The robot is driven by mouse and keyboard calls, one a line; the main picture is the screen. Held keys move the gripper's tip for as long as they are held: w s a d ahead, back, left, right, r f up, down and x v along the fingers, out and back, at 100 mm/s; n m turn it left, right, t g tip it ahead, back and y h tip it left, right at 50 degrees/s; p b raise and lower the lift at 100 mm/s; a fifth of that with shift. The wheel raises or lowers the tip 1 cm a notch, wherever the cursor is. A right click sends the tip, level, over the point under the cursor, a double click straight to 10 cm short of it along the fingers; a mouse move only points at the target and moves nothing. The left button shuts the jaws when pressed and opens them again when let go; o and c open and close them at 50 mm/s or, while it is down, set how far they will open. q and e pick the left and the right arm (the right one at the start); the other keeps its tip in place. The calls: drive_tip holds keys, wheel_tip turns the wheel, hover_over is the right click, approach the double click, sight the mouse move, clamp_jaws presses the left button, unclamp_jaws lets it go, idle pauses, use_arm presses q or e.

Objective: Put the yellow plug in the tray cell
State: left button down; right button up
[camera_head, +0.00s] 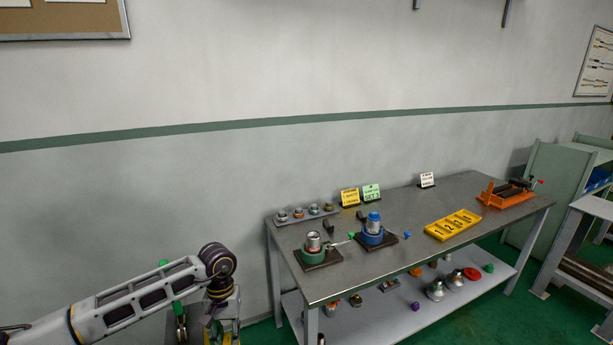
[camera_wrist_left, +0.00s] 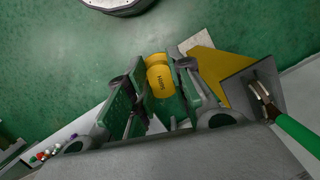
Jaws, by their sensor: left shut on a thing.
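In the head view my left arm comes in low at the left and bends down left of the workbench, where the gripper's fingers and the plug are hard to make out. The tray (camera_head: 453,224) is yellow with several numbered cells in a row. It lies on the workbench top, right of the middle, well away from my left gripper. My right gripper is not in view.
Bare bench top surrounds the tray.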

use_arm(q)
drive_tip(key=shift+s+a+f+m+p, duration=0.4)
drive_tip(key=shift+a+m+p, duration=0.15)
drive_tip(key=shift+a+m, duration=0.15)
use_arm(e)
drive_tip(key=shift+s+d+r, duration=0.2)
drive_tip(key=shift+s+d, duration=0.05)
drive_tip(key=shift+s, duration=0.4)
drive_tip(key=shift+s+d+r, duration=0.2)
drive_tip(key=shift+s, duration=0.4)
use_arm(q)
drive_tip(key=shift+r, duration=0.15)
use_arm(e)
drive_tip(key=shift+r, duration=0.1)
